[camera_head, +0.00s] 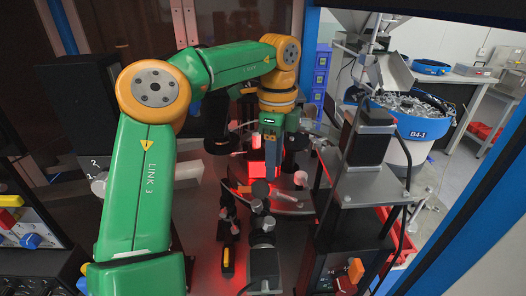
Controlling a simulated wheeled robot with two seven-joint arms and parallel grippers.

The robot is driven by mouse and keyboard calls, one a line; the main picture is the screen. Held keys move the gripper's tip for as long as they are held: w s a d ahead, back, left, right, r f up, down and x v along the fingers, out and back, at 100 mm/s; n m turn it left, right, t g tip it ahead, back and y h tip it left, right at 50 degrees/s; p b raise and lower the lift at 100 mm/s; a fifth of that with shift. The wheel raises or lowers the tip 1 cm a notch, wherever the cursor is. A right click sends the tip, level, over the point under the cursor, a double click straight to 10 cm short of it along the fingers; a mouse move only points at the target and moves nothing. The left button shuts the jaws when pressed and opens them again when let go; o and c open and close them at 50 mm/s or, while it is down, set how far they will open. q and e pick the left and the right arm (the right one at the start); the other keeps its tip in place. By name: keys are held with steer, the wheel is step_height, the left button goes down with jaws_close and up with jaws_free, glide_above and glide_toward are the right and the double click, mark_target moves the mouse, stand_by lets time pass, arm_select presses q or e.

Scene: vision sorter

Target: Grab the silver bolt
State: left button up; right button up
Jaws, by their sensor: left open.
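My left gripper (271,163) hangs at the end of my green and orange arm, pointing down over the red-lit middle of the machine. Its fingers are small and partly lost in the red glow. I see nothing clearly held in it. I cannot single out one silver bolt under the gripper; small grey round parts (261,189) stand just below it, and I cannot tell if one is a bolt. Many silver metal pieces (408,104) fill a white bin with a blue rim (420,135), marked B4-1, at the right. My right gripper is not in view.
A dark camera-like block on a grey bracket (370,138) stands close right of the gripper. Black posts and fixtures (262,232) stand in front of it. A blue frame post (308,50) rises behind. A red tray (395,232) lies at the lower right.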

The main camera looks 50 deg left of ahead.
mark_target(285, 195)
arm_select(q)
steer(key=d+f, duration=0.1)
steer(key=d+f+p, duration=0.1)
steer(key=d, duration=0.2)
steer(key=shift+d+f, duration=0.15)
steer(key=shift+f, duration=0.25)
steer(key=shift+s+a+f+p, duration=0.1)
steer(key=shift+f+p, duration=0.1)
steer(key=shift+f, duration=0.35)
steer(key=shift+s+a+f+p, duration=0.1)
steer(key=shift+f+p, duration=0.1)
steer(key=shift+f, duration=0.3)
steer(key=shift+w+a+f, duration=0.25)
steer(key=shift+a+f, duration=0.05)
steer(key=shift+a, duration=0.15)
steer(key=shift+w+d, duration=0.1)
steer(key=shift+d, duration=0.05)
steer(key=c, duration=0.6)
steer(key=shift+d+r, duration=0.15)
jaws_close()
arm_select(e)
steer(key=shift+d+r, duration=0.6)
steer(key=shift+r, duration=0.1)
